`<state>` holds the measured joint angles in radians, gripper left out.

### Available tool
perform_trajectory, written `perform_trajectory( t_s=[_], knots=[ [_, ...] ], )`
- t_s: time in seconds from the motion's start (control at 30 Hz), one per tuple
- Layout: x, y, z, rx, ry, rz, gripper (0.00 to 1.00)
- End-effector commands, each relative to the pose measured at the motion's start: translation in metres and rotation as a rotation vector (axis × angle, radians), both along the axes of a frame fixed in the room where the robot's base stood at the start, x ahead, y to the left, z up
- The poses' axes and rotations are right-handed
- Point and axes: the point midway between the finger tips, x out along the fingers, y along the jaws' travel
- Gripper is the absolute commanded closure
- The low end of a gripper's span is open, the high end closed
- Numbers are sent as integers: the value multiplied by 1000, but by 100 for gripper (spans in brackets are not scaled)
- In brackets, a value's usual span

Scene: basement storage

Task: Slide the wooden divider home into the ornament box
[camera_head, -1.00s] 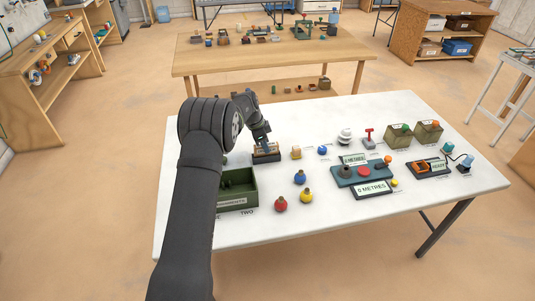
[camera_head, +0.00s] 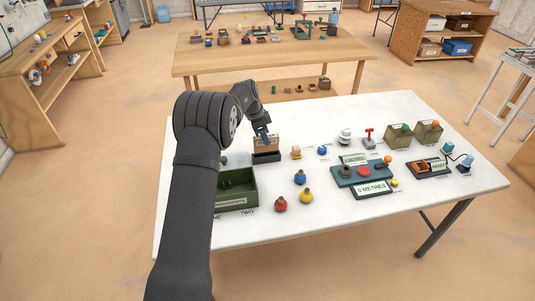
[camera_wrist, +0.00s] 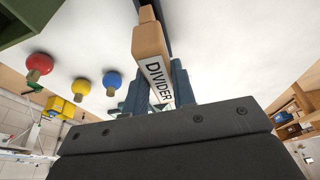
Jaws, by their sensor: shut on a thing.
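The wooden divider (camera_head: 266,142) is tan, with a white label reading DIVIDER in the wrist view (camera_wrist: 150,40). My gripper (camera_head: 263,132) is shut on it from above, and its fingers show on both sides of it in the wrist view (camera_wrist: 156,88). The divider stands just above a black holder (camera_head: 267,158); I cannot tell whether its lower edge is fully clear. The green ornament box (camera_head: 237,207) sits at the table's left, nearer than the divider. My arm hides its left part. A corner of it shows in the wrist view (camera_wrist: 25,18).
Red (camera_head: 281,204), yellow (camera_head: 306,196) and blue (camera_head: 300,177) ornaments stand right of the box. A teal panel with a red button (camera_head: 362,173) and labelled signs lies further right. Two olive boxes stand at the back right. The white table's front (camera_head: 340,215) is clear.

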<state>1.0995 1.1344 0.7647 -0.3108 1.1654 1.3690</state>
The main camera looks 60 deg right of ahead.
Motion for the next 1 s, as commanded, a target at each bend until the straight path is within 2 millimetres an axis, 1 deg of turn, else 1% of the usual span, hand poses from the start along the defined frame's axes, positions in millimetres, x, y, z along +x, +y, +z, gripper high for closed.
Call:
perform_trajectory(
  t_s=[0.17, 0.27, 0.37, 0.47, 0.5, 0.57, 0.6, 0.67, 0.7, 0.77, 0.8, 0.87, 0.9, 0.97, 1.0],
  knots=[
    [0, 0, 0, 0, 0, 0, 100],
    [5, 3, 1, 0, -1, 12, 100],
    [22, 13, 4, 2, -3, 55, 100],
    [51, 33, 10, 7, -4, 136, 100],
    [66, 44, 13, 8, -6, 178, 100],
    [88, 62, 17, 11, -7, 247, 100],
    [103, 76, 20, 15, -7, 296, 100],
    [125, 96, 24, 17, -8, 366, 100],
    [139, 110, 28, 19, -10, 414, 100],
    [159, 132, 31, 22, -10, 485, 100],
    [172, 148, 34, 24, -11, 533, 100],
    [190, 171, 38, 27, -11, 605, 100],
    [201, 187, 41, 27, -12, 654, 100],
    [218, 212, 45, 29, -11, 727, 100],
    [228, 229, 48, 30, -11, 776, 100]
  ],
)
